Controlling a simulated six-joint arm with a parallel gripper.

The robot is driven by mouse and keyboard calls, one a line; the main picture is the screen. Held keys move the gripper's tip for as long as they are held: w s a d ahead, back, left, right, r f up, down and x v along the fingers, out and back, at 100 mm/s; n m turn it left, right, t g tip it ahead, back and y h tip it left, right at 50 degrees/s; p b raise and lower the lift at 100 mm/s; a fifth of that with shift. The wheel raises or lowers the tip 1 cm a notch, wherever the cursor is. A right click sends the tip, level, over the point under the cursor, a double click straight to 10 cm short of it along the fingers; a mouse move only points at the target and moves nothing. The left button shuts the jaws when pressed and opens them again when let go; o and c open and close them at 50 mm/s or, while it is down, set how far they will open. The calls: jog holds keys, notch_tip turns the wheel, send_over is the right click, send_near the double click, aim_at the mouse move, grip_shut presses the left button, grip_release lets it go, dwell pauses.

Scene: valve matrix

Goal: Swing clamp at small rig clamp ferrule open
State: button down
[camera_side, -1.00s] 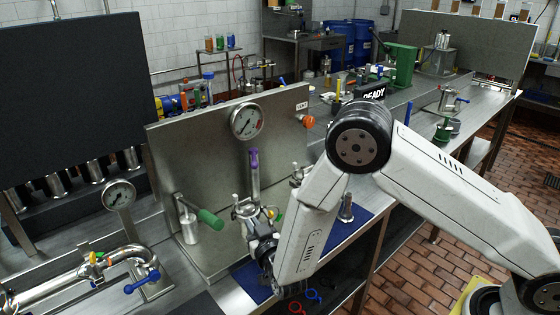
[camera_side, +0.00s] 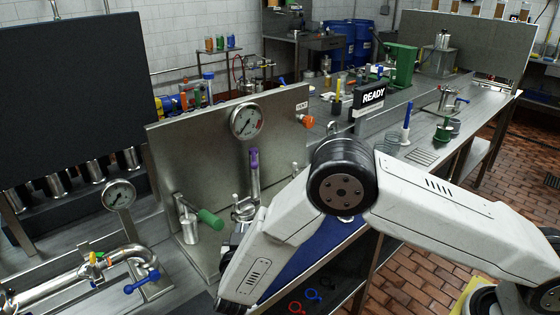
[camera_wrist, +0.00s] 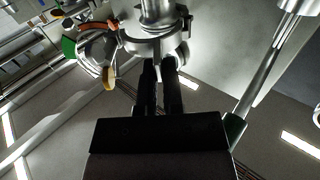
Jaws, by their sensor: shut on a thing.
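The small rig's clamp (camera_side: 245,212) is a silver ring at the ferrule, below the purple-topped vertical pipe (camera_side: 254,172) in the side view. In the wrist view the clamp (camera_wrist: 140,46) curves around the bottom of the metal pipe (camera_wrist: 158,14). My gripper (camera_wrist: 161,68) reaches up to the front of the clamp from below. Its two dark fingers are close together, shut on a part of the clamp; the exact contact is hard to see. In the side view my own arm link hides most of the gripper. I cannot tell how far the clamp is swung.
A pressure gauge (camera_side: 246,121) is on the steel back panel (camera_side: 200,150). A green-handled valve (camera_side: 209,218) stands left of the clamp. A blue mat (camera_side: 318,245) lies on the bench to the right. A second pipe (camera_wrist: 268,75) slants down at right in the wrist view.

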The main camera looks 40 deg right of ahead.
dwell(0.4)
jog(key=c, duration=0.8)
grip_release()
jog(key=shift+o, duration=0.2)
jog(key=v, duration=0.8)
jog(key=shift+w, duration=0.15)
